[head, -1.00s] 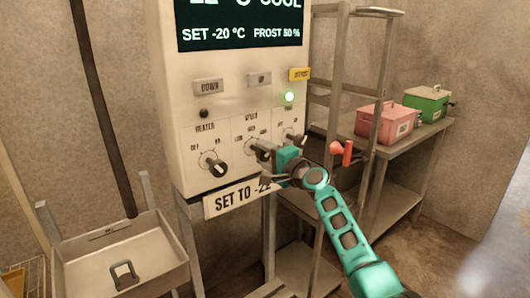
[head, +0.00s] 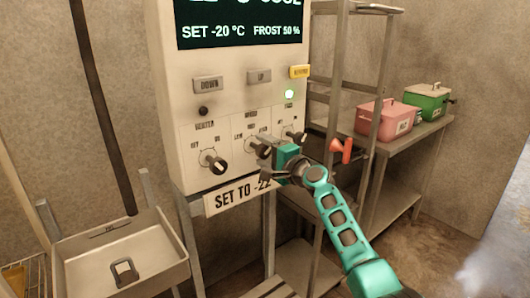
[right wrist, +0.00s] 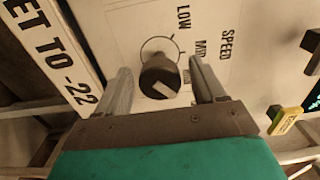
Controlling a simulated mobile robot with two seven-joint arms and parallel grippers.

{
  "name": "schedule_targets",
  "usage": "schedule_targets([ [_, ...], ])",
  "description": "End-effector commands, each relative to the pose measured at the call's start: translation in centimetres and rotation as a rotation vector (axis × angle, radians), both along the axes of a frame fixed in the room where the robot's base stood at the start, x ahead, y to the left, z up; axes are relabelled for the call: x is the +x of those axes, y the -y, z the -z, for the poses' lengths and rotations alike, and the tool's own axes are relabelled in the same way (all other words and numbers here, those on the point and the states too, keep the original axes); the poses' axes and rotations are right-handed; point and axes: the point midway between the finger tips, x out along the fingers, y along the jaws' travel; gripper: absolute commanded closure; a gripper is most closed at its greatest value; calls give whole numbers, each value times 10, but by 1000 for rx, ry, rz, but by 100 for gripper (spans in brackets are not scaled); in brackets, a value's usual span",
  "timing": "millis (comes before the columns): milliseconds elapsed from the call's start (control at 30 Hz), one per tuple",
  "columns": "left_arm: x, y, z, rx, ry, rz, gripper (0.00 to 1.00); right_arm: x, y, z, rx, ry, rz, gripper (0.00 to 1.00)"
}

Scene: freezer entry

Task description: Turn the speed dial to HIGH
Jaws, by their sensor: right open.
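The speed dial (head: 260,149) is the middle of three black dials on the white control panel. My right gripper (head: 266,162) is at this dial and partly covers it in the head view. In the right wrist view the speed dial (right wrist: 160,76) lies between the two open fingers of my right gripper (right wrist: 162,85), with a gap visible on each side. A pale mark shows on the knob's face. LOW and MID are readable beside it; the third label is partly hidden by a finger. My left gripper is out of view.
The heater dial (head: 213,162) is to the left and another dial (head: 296,138) to the right. A sign (head: 237,196) hangs below the panel. A metal shelf with pink (head: 380,119) and green (head: 427,101) boxes stands right. A metal basin (head: 120,255) is lower left.

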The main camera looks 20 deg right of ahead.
Motion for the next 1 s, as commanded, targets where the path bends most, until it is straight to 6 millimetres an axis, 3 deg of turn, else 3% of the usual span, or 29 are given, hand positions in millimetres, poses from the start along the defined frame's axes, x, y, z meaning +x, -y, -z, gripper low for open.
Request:
schedule_targets([
  [367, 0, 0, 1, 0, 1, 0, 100, -10, 4, 1, -2, 1, 1, 31],
  [1000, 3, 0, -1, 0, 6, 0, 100, -105, 38, 1, -2, 0, 1, 31],
])
